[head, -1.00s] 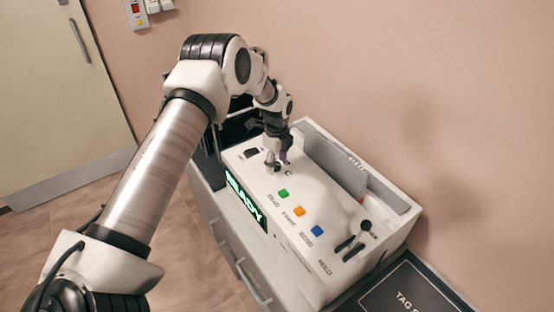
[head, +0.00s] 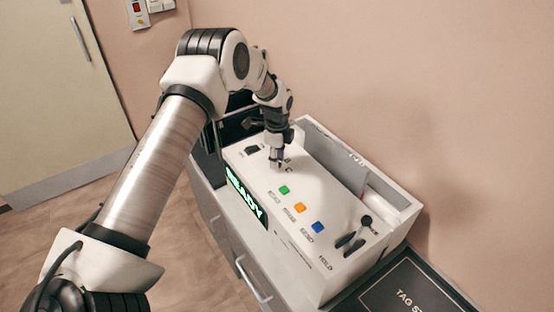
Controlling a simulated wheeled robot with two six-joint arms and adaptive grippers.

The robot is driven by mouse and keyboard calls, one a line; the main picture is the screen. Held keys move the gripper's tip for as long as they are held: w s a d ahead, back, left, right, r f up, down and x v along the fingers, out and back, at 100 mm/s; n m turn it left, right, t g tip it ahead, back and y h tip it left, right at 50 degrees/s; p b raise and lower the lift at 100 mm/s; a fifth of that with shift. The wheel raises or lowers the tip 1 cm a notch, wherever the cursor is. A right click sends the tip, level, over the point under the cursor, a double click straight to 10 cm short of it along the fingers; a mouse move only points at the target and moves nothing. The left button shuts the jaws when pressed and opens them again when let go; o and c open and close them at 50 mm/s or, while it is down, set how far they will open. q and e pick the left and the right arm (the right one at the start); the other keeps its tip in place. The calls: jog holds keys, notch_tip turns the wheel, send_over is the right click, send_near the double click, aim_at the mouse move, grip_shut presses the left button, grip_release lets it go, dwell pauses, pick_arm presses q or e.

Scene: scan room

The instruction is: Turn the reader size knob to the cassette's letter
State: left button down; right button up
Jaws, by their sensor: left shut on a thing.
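The reader (head: 310,238) is a white box with green, orange and blue buttons on top. A lit green display on its front reads "READY". My left gripper (head: 277,163) points down at the far end of the reader's top, shut on the size knob, which its fingers mostly hide. A letter C shows just right of the fingers; other letters around the knob are covered or too small to read. I cannot tell where the knob points. The cassette cannot be made out. My right gripper is not in view.
A dark lever (head: 357,235) stands at the near end of the reader's top. A slot runs along the reader's wall side. A dark mat (head: 412,290) marked "TAG" lies at the lower right. A door (head: 62,95) is at the left.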

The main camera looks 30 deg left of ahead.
pick_arm(q)
jog(key=n, duration=0.2)
jog(key=n+b, duration=0.1)
jog(key=n, duration=0.1)
jog(key=shift+s+f, duration=0.15)
jog(key=shift+f, duration=0.2)
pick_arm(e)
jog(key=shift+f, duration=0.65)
pick_arm(q)
jog(key=n, duration=0.5)
jog(key=shift+n, duration=0.4)
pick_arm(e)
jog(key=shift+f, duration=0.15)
pick_arm(q)
jog(key=n, duration=0.5)
jog(key=shift+a+n, duration=0.1)
jog(key=shift+n, duration=0.2)
jog(key=n, duration=0.6)
jog(key=shift+p, duration=0.3)
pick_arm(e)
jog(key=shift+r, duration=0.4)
pick_arm(q)
jog(key=c, duration=0.8)
grip_release()
jog(key=shift+o, duration=0.2)
jog(key=shift+w+a+r, duration=0.1)
jog(key=shift+w, duration=0.1)
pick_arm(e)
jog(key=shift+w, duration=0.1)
